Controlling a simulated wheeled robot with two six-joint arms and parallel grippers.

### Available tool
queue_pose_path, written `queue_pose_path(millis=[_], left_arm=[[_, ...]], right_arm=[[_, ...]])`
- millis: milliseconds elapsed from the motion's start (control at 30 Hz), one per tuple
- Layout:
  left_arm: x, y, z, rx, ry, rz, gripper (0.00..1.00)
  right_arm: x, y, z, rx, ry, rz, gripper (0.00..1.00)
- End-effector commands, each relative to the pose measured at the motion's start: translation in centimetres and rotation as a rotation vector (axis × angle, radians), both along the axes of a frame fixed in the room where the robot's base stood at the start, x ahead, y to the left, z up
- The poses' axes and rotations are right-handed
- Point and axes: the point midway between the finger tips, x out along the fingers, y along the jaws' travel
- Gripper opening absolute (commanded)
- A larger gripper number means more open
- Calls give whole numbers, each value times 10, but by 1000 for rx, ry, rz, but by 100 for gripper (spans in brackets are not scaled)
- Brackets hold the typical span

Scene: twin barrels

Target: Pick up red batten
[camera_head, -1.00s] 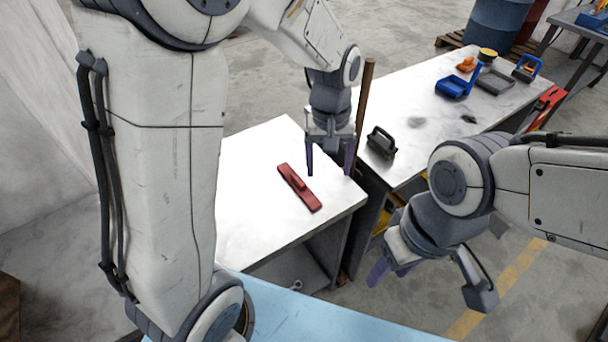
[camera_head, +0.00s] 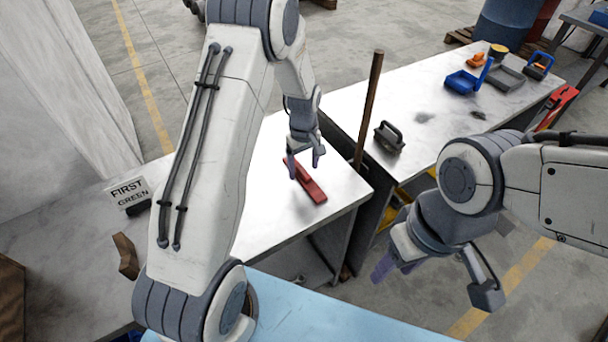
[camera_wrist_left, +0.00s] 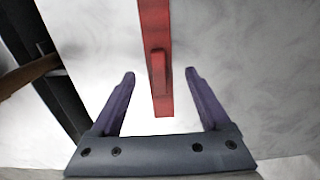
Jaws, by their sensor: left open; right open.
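The red batten (camera_head: 312,190), a flat red bar with a raised grip on top, lies on the white tabletop (camera_head: 262,215). In the left wrist view the batten (camera_wrist_left: 155,35) runs from the top edge down between the two fingers, with its near end around the fingertips. My left gripper (camera_head: 304,166) is open over the batten's far end and hides part of it; in the wrist view the fingers (camera_wrist_left: 160,76) stand apart on either side, not touching it. My right gripper (camera_head: 425,275) is open and empty at the right, away from the batten.
A wooden post (camera_head: 369,105) stands by the table's right edge. A dark block with a handle (camera_head: 389,137) is on the second bench, with a blue bin (camera_head: 462,82) farther back.

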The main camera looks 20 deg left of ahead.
Motion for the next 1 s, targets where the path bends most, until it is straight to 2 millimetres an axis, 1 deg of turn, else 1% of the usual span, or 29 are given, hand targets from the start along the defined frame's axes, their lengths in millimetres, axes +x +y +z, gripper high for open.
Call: queue_pose_path(millis=[33,100,200,433,467,500,567,600,633,667,1000], left_arm=[[-1,0,-6,-1,4,0,80],[0,0,-16,0,4,0,80],[0,0,-23,0,0,0,80],[1,0,-24,0,-1,-1,80],[1,0,-24,0,-1,-1,72],[1,0,-24,0,-1,-1,57],[1,0,-24,0,-1,-1,34],[1,0,-24,0,-1,-1,19],[0,0,-24,0,-1,-1,7],[0,0,-24,0,-1,-1,0],[1,0,-21,0,-3,-1,0]], right_arm=[[0,0,5,0,0,0,50],[0,0,6,0,0,0,50],[0,0,6,0,0,0,50],[0,0,6,0,0,0,50],[0,0,6,0,0,0,50],[0,0,6,0,0,0,50],[0,0,6,0,0,0,50],[0,0,6,0,0,0,50],[0,0,6,0,0,0,50],[0,0,6,0,0,0,50],[0,0,5,0,0,0,50]])
